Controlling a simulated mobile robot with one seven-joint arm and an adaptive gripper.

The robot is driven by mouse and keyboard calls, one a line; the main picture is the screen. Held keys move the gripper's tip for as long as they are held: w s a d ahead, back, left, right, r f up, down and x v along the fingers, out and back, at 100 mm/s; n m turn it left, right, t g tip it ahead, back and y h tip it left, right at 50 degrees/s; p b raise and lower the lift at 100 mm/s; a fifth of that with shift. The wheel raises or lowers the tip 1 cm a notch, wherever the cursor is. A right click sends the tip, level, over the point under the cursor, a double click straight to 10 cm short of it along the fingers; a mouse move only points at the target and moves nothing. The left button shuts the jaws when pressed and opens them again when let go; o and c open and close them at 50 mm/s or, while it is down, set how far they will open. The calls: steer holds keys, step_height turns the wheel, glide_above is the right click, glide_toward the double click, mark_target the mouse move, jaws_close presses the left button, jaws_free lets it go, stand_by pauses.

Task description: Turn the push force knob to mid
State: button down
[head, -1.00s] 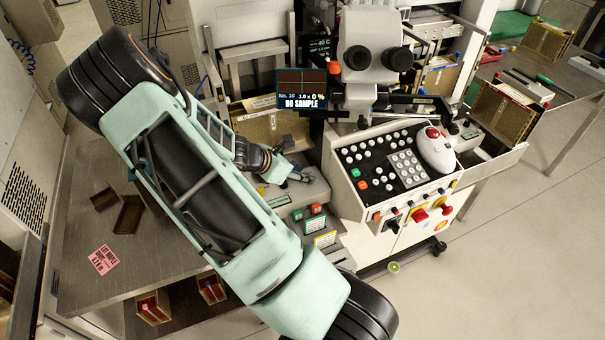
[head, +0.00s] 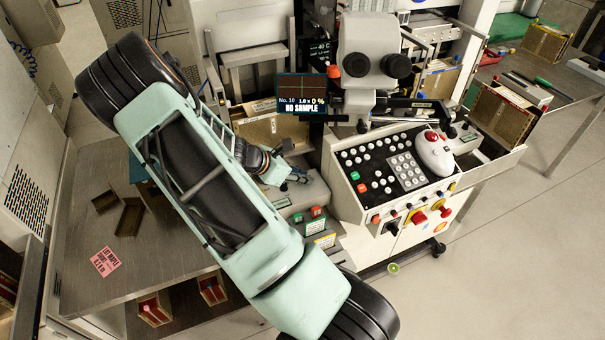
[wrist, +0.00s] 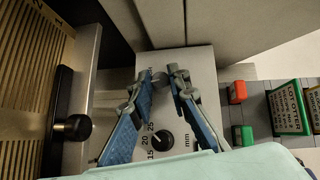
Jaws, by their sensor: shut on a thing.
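My gripper (head: 297,177) is low over the grey unit left of the button console. In the wrist view its two blue-padded fingers (wrist: 162,77) point at the unit's grey face (wrist: 203,72). The fingertips are closed around a small knob, taken to be the push force knob (wrist: 160,78), which is mostly hidden between them. Its pointer and scale cannot be read. Nearer the palm, between the fingers and apart from them, a black dial (wrist: 162,138) has marks 15, 20, 25 and "mm".
A slotted magazine (wrist: 35,70) and a black ball-ended handle (wrist: 72,128) are left of the fingers. Red (wrist: 238,92) and green (wrist: 243,135) buttons and framed labels (wrist: 288,108) are to the right. The button console (head: 395,175) and microscope (head: 375,60) stand right of my arm.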

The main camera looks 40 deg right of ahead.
steer(key=shift+w+m+g+p, duration=0.1)
steer(key=shift+m+g+p, duration=0.2)
steer(key=shift+m+g, duration=0.7)
steer(key=c, duration=1.8)
jaws_free()
steer(key=v, duration=1.2)
steer(key=shift+d+r, duration=0.1)
steer(key=shift+r, duration=0.05)
